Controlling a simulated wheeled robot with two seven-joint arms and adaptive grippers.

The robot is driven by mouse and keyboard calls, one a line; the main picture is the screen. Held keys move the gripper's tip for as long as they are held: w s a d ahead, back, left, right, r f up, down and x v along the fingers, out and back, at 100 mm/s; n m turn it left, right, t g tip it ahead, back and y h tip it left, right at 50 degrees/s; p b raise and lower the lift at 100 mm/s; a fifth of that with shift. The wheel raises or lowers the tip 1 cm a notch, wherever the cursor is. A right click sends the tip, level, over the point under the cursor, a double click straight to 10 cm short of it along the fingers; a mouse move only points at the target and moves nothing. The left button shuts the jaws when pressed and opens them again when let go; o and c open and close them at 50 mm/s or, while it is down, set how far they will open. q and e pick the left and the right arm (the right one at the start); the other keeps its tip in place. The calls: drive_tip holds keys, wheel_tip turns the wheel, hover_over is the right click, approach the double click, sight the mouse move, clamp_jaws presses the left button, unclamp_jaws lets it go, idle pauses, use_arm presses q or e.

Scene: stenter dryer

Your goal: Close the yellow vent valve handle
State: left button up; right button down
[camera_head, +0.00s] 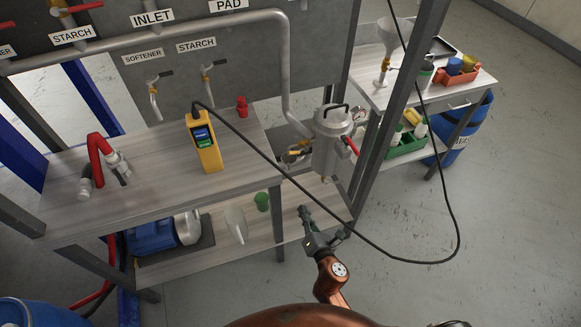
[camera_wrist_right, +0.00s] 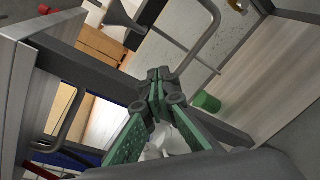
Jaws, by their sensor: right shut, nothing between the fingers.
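A silver filter canister (camera_head: 332,143) with a black top handle stands at the right end of the workbench. A red lever (camera_head: 350,145) is on its right side. Small yellowish fittings (camera_head: 293,157) show to its left, but I cannot clearly make out a yellow vent handle or its angle. A small brass-coloured part (camera_wrist_right: 237,5) is cut by the top edge of the wrist view. My right gripper (camera_head: 304,212) is below and left of the canister, apart from it. It is shut and empty; its fingertips (camera_wrist_right: 158,76) meet in the wrist view. My left gripper is not in view.
The bench (camera_head: 140,190) holds a yellow pendant (camera_head: 204,145) with a black cable hanging across the right side. A grey post (camera_head: 385,125) stands right of the canister. Open floor lies further right.

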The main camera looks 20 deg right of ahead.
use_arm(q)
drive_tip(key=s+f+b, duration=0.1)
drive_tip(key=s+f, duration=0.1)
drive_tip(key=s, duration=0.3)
use_arm(e)
wheel_tip(320, 180, up, 11)
drive_tip(key=w+a+n+t, duration=0.1)
drive_tip(key=n+t, duration=0.2)
drive_tip(key=n, duration=0.1)
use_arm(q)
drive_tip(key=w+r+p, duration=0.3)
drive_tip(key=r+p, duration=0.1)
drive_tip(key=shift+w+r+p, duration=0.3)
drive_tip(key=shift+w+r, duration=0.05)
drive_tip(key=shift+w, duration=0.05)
use_arm(e)
drive_tip(key=w+r, duration=0.4)
drive_tip(key=w, duration=0.6)
drive_tip(key=shift+d, duration=0.4)
drive_tip(key=shift+w, duration=0.2)
